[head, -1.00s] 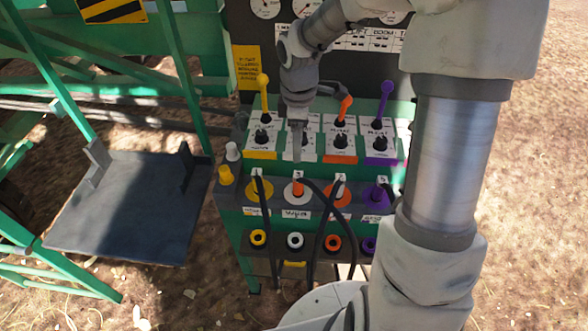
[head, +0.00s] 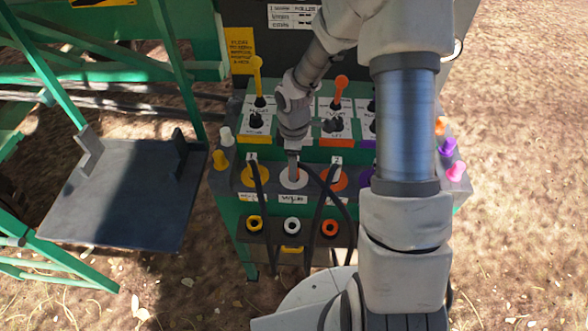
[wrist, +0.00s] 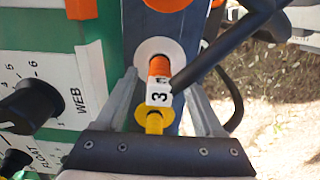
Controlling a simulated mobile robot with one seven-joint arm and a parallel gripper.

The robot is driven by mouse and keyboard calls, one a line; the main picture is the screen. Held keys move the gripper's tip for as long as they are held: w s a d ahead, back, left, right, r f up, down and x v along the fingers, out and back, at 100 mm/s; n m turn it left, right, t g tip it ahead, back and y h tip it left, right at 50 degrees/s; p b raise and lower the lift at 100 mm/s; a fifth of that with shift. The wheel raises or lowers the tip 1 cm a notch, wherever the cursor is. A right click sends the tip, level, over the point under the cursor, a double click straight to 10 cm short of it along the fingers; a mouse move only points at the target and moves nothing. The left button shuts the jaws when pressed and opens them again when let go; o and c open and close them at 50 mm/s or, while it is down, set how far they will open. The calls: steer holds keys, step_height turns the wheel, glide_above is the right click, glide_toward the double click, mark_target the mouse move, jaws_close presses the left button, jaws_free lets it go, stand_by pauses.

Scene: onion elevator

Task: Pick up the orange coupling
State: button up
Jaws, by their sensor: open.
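The orange coupling (wrist: 159,68) sits in a white disc (wrist: 150,52) on the panel front and carries a white label with a 3. In the wrist view my gripper (wrist: 158,82) is open, with one finger on each side of the coupling. I cannot tell whether either finger touches it. In the head view my gripper (head: 293,166) points down at the white disc (head: 293,178) and mostly hides the coupling there.
A yellow disc (head: 255,176) and an orange disc (head: 334,178) flank the white one. Black hoses (head: 320,215) hang close by. Levers, including an orange one (head: 341,82), rise above. A dark plate (head: 125,200) is at left.

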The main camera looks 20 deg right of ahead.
step_height(320, 180, down, 2)
steer(key=shift+f, duration=0.2)
jaws_close()
stand_by(0.4)
